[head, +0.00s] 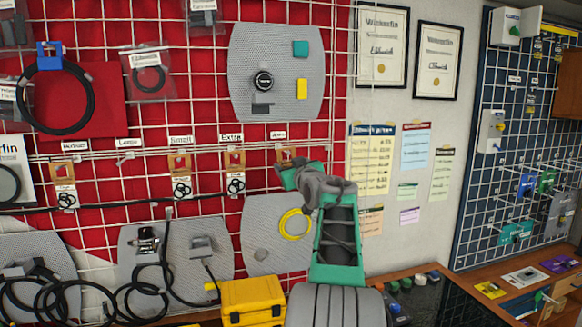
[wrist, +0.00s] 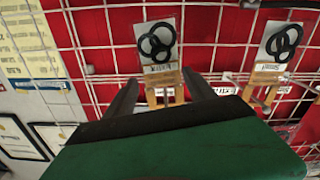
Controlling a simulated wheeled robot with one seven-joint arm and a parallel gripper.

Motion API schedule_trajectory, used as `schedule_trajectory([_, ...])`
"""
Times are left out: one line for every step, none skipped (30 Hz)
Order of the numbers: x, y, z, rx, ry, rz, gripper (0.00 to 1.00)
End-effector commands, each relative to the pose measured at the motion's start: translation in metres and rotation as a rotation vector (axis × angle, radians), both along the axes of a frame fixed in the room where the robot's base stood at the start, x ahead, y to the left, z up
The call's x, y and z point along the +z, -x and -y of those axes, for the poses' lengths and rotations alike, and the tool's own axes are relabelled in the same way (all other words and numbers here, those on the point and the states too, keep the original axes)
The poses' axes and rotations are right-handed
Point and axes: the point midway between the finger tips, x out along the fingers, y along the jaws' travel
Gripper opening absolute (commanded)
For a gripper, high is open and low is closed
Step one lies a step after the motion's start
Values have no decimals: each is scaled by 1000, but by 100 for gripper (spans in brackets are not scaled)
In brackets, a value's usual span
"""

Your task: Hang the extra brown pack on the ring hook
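My gripper (head: 284,172) is raised at the wall grid, below the rightmost white hook label. In the wrist view its two dark fingers (wrist: 160,82) are apart, one on each side of a brown-topped pack (wrist: 160,92) with black rings in a clear bag. Contact with the fingers is unclear.
More brown packs hang left, under Small (head: 181,162) and farther left (head: 64,172). A grey panel (head: 258,262) with a yellow coil is below my gripper. A yellow toolbox (head: 252,302) stands beneath. Papers and certificates cover the white wall at right.

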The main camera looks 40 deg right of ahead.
Motion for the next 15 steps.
schedule_trajectory([0,0,0,0,0,0,68])
schedule_trajectory([0,0,0,0,0,0,71])
schedule_trajectory([0,0,0,0,0,0,74])
schedule_trajectory([0,0,0,0,0,0,77])
schedule_trajectory([0,0,0,0,0,0,79])
schedule_trajectory([0,0,0,0,0,0,79])
schedule_trajectory([0,0,0,0,0,0,79])
schedule_trajectory([0,0,0,0,0,0,79])
schedule_trajectory([0,0,0,0,0,0,79])
schedule_trajectory([0,0,0,0,0,0,79])
schedule_trajectory([0,0,0,0,0,-1,79])
schedule_trajectory([0,1,0,0,0,0,79])
schedule_trajectory([-1,2,-1,0,0,0,79])
schedule_trajectory([-2,4,-2,-1,0,0,79])
schedule_trajectory([-3,8,-4,-1,0,0,79])
